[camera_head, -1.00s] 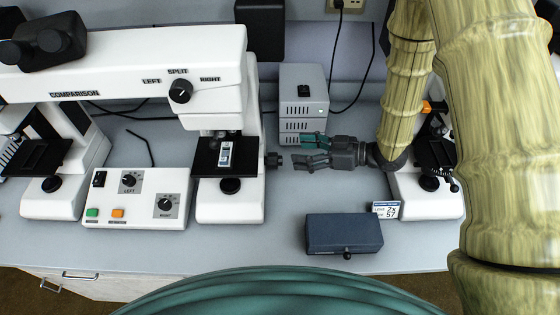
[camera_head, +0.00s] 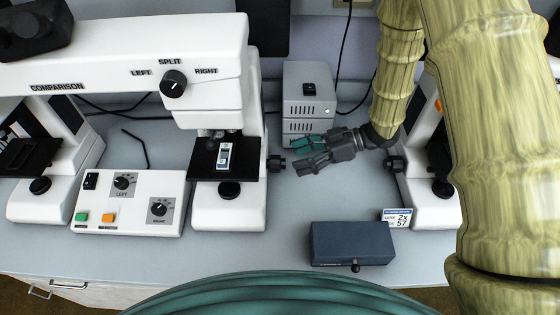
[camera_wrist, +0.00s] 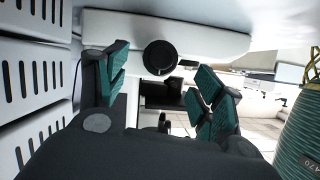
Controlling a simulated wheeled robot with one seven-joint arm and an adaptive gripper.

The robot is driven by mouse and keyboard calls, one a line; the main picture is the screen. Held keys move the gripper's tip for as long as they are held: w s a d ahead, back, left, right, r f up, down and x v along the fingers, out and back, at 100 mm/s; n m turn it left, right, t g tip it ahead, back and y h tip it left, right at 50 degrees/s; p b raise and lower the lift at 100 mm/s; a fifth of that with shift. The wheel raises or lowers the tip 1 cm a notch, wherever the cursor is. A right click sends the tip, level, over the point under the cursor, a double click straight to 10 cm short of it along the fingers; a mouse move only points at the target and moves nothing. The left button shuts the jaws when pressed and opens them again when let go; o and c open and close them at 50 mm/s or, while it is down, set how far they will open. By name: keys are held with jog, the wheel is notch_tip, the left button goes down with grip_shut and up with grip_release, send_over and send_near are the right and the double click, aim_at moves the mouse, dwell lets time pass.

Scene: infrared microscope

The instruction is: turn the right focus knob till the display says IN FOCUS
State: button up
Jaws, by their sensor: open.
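The right focus knob (camera_head: 276,164) is a small black knob on the right side of the comparison microscope's right-hand base. What looks like the same knob (camera_wrist: 160,57) is a dark disc on a white base in the wrist view, framed above and between the fingertips. My gripper (camera_head: 300,158) is just right of the knob, open and empty, its fingers pointing left and slightly down. A small gap appears between fingertips and knob. In the wrist view my gripper (camera_wrist: 160,85) has its teal-padded fingers spread. A small display (camera_head: 397,218) at the right shows "2x" and "57"; its other text is unclear.
A vented grey box (camera_head: 308,105) stands close behind my gripper. A dark blue box (camera_head: 350,244) with a front knob lies in front. Another white microscope (camera_head: 425,200) stands right. A control panel (camera_head: 130,202) is left. Bare table lies between the gripper and the blue box.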

aim_at(280, 163)
jog(key=shift+p+x, duration=0.45)
jog(key=shift+x, duration=2.75)
jog(key=c, duration=1)
